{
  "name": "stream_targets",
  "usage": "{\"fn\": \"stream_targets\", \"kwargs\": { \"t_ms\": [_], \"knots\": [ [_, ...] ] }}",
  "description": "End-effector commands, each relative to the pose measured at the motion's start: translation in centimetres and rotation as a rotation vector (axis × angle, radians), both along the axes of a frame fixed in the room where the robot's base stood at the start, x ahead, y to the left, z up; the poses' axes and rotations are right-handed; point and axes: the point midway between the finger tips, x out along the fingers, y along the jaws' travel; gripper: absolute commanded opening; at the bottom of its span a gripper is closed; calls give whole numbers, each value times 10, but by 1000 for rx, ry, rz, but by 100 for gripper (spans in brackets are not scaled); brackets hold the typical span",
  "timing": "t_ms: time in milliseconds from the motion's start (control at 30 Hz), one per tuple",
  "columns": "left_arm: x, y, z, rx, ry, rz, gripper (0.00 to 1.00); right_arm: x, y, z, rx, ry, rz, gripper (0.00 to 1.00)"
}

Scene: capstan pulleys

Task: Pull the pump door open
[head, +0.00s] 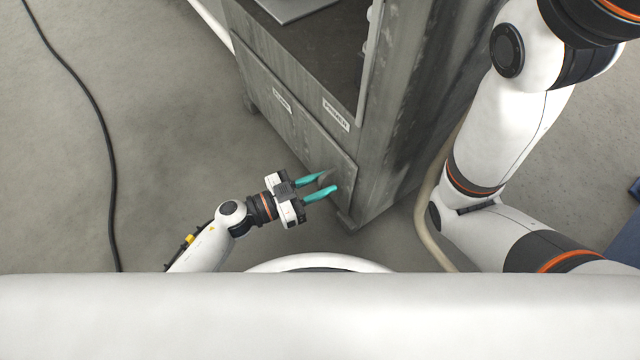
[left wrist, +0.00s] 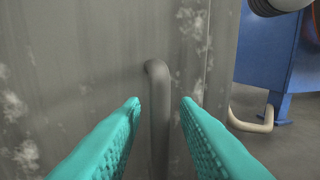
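The grey metal cabinet (head: 400,130) has a lower front panel (head: 300,140) with two small labels whose words I cannot read surely. A grey bar handle (left wrist: 158,115) stands out from the panel in the left wrist view. It also shows in the head view (head: 326,176), near the panel's right end. My left gripper (head: 328,183) has teal fingers, which are apart. In the left wrist view the fingers (left wrist: 160,108) lie on either side of the handle, with a gap on each side. The panel looks shut. My right gripper is out of view.
A black cable (head: 108,150) runs along the floor at the left. A pale hose (head: 425,215) lies right of the cabinet. A blue object (left wrist: 265,65) stands beyond the cabinet edge.

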Motion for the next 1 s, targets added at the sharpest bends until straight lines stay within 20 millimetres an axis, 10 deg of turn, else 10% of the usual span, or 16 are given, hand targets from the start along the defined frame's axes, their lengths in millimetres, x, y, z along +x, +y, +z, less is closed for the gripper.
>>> {"fn": "stream_targets", "kwargs": {
  "t_ms": [233,400,1000],
  "knots": [
    [0,-1,0,0,0,0,28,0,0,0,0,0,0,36],
    [0,0,0,0,0,0,0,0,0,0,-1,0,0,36],
    [-18,33,1,8,2,-65,0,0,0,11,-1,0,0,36]
  ]
}}
